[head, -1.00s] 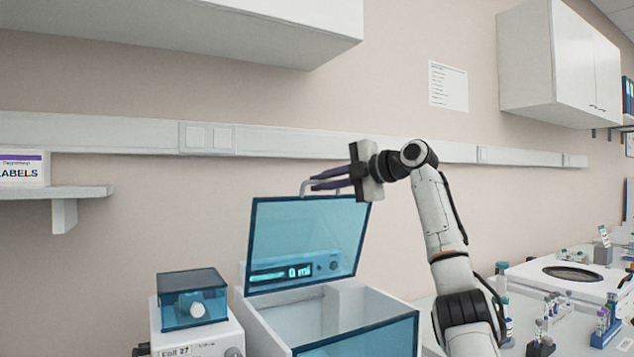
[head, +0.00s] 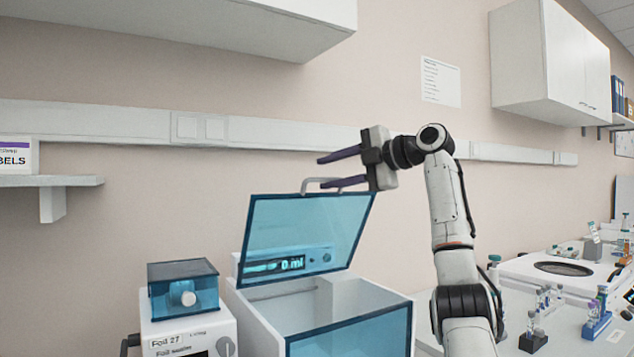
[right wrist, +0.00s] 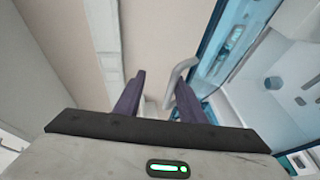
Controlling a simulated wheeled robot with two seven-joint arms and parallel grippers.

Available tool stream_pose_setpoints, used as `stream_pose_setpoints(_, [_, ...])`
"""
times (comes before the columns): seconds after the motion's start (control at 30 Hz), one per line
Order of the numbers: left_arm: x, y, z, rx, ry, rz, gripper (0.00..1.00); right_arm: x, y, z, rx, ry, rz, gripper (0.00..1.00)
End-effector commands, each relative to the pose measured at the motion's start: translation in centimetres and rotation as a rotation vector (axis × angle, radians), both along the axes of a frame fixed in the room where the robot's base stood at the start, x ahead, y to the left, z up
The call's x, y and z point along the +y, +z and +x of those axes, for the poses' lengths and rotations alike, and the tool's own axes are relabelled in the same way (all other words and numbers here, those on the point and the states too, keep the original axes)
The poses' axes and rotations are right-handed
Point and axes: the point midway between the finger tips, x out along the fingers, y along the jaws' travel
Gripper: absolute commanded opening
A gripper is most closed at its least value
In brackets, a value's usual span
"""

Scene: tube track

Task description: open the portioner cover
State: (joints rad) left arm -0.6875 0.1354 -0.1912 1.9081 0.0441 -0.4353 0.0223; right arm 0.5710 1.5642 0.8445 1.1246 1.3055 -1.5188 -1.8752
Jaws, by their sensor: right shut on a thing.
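The portioner (head: 263,325) is a white box with a blue see-through front and a display reading 0 ml. Its blue see-through cover (head: 305,225) is raised and tilted back, so the white interior shows. A grey bar handle (head: 308,183) is on the cover's top edge. My right gripper (head: 330,171) is at this handle with its two purple fingers spread wide. The handle lies close to the lower finger, and the upper finger is clear above it. In the right wrist view the handle (right wrist: 180,75) is beside the right finger, apart from the left one. My left gripper is out of view.
A foil machine (head: 188,330) with a small blue cover stands left of the portioner. Tube racks (head: 597,322) and a white device with a dark round opening (head: 563,269) are at right. A wall shelf (head: 50,182) is at left.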

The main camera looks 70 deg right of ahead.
Motion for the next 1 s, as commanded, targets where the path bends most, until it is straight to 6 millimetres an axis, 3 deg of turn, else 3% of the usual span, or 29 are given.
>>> stream_pose_setpoints(0.03, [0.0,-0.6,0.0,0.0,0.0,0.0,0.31,0.2,1.4,-1.8,-0.031,-0.013,-0.02,0.28])
stream_pose_setpoints(0.1, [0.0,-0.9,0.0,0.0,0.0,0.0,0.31,0.5,1.7,-3.0,-0.032,-0.015,-0.021,0.28])
stream_pose_setpoints(0.27, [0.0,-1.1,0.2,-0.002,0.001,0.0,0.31,1.0,2.2,-4.8,-0.031,-0.015,-0.021,0.28])
stream_pose_setpoints(1.0, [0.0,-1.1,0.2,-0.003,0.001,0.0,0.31,1.2,1.8,-4.9,-0.016,-0.008,-0.012,0.28])
